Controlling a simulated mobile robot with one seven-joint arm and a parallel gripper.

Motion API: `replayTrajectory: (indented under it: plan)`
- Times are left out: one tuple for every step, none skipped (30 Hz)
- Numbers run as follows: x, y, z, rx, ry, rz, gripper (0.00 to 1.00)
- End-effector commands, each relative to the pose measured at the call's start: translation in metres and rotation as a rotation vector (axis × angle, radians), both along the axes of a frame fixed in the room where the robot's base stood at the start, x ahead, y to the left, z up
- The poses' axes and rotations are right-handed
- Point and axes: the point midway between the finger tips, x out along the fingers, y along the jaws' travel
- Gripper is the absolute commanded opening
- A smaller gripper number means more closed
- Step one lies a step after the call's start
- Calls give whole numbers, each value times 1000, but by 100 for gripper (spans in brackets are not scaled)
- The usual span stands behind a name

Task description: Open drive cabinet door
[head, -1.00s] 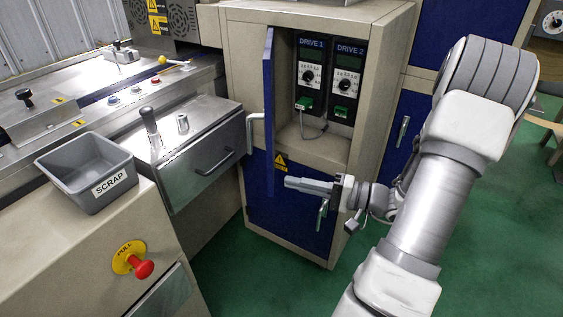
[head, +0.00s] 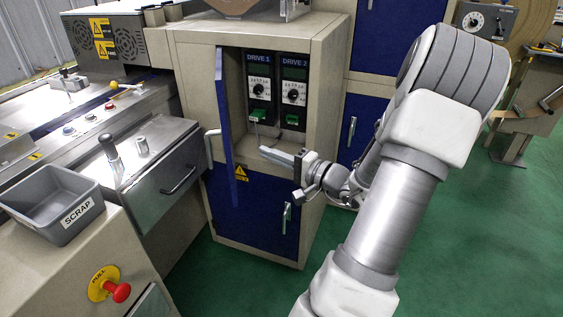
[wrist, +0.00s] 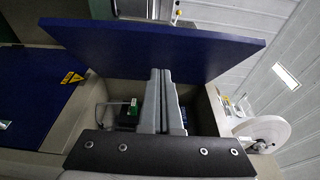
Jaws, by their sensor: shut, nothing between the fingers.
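The drive cabinet (head: 325,108) stands open at the centre of the head view. Its blue upper door (head: 224,125) is swung out to the left, seen nearly edge-on, with its handle (head: 211,148) on the far left side. Inside are the DRIVE 1 unit (head: 260,75) and the DRIVE 2 unit (head: 294,75). My gripper (head: 268,152) is shut and empty, in front of the open compartment and right of the door. In the wrist view the shut fingers (wrist: 163,75) point toward the blue door panel (wrist: 150,48); whether they touch it cannot be told.
A blue lower door (head: 255,215) with a handle and warning label is below. Green floor (head: 450,240) is free on the right.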

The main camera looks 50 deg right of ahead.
Motion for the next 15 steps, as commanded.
replayTrajectory:
  plan:
    - [12, 3, -2, 1, -2, 4, 0]
    - [18, 4, -2, 0, -1, 4, 0]
    - [26, 5, -2, 0, -2, 3, 0]
    - [31, 6, -2, 0, -2, 3, 0]
    - [36, 8, -2, 2, -1, 3, 0]
    - [39, 15, -2, 2, -1, 3, 0]
    - [41, 19, -2, 3, -1, 3, 0]
    - [44, 22, -2, 2, 0, 3, 0]
    - [47, 26, -2, 1, 1, 2, 0]
    - [49, 28, -1, 2, 0, 2, 0]
    - [50, 30, -1, 2, -1, 2, 0]
    - [52, 33, -1, 2, 0, 2, 0]
    - [53, 34, -1, 2, 0, 1, 0]
    - [54, 35, -1, 2, 0, 1, 0]
    - [54, 36, -1, 2, 0, 0, 0]
